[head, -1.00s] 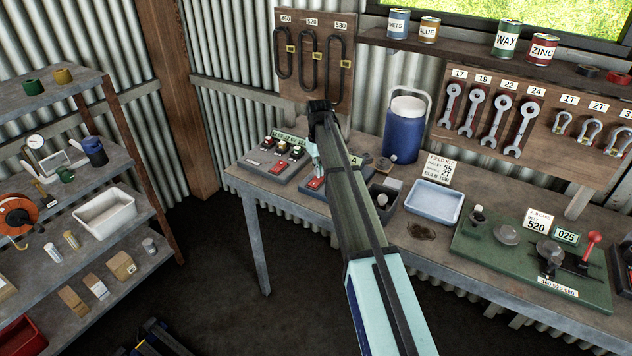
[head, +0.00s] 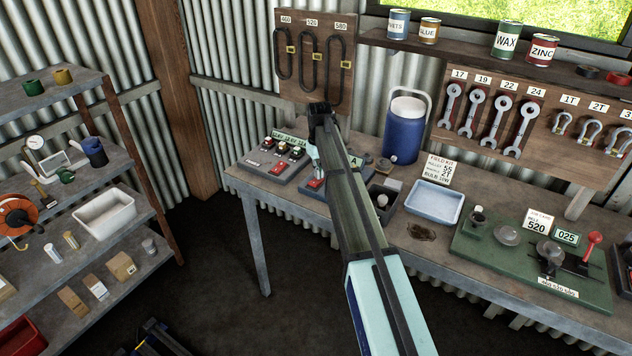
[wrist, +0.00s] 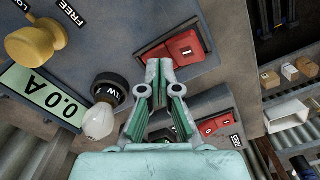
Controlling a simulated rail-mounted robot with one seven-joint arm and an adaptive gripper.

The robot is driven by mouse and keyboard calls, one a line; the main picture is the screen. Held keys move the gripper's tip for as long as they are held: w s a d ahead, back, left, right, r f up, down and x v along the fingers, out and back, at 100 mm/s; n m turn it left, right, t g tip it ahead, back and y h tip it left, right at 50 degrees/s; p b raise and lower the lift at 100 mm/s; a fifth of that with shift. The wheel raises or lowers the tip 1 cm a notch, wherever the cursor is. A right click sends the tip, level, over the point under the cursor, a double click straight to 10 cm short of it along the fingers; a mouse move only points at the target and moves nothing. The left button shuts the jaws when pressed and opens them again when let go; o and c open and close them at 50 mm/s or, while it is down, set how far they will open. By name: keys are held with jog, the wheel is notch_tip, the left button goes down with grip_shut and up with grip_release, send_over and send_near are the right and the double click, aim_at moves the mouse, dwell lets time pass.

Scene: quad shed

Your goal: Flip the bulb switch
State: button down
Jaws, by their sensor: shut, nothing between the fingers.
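A red rocker switch (wrist: 185,50) sits on a grey panel beside a clear bulb (wrist: 100,120) in a black socket marked 1W. The switch also shows in the head view (head: 314,184), partly covered by my arm. My gripper (wrist: 159,66) is shut and empty, its fingertips at the near-left edge of the switch. I cannot tell whether they touch it. A green display (wrist: 45,98) on the same panel reads 0.0 A, and the bulb looks unlit.
A yellow knob (wrist: 30,43) with LOCK and FREE labels is on the panel. A neighbouring box has another red switch (wrist: 216,122). A blue cooler (head: 404,128), a blue tray (head: 434,203) and a green board (head: 480,254) stand along the bench to the right.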

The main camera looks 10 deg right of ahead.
jog(key=shift+r+p, duration=1.65)
jog(key=shift+r, duration=1.7)
